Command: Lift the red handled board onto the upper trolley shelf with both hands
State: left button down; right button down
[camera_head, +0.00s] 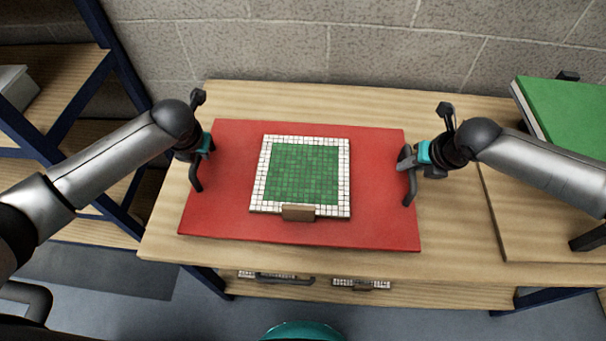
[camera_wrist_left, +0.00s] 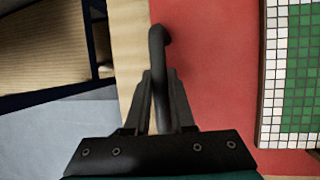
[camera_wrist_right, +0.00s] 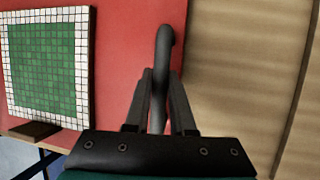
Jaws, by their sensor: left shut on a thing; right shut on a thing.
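The red board (camera_head: 385,215) lies on or just over the wooden table; I cannot tell if it touches. A green mosaic panel with a white tile border (camera_head: 302,176) lies on its middle. My left gripper (camera_head: 197,160) is shut on the dark handle at the board's left end, and this handle (camera_wrist_left: 158,60) shows between its fingers in the left wrist view. My right gripper (camera_head: 408,165) is shut on the handle at the right end, and that handle (camera_wrist_right: 163,60) shows in the right wrist view. The board also shows in the right wrist view (camera_wrist_right: 120,60).
The wooden table (camera_head: 330,105) has bare strips around the board. A blue-framed shelf unit with wooden shelves (camera_head: 60,70) stands at the left. A green panel (camera_head: 570,110) lies at the right. A lower shelf (camera_head: 430,296) holds tiled pieces. A block wall (camera_head: 340,45) stands behind.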

pick_arm(q)
jog(key=shift+w+r, duration=0.15)
jog(key=shift+r, duration=0.2)
pick_arm(e)
jog(key=shift+w+r, duration=0.2)
jog(key=shift+r, duration=0.15)
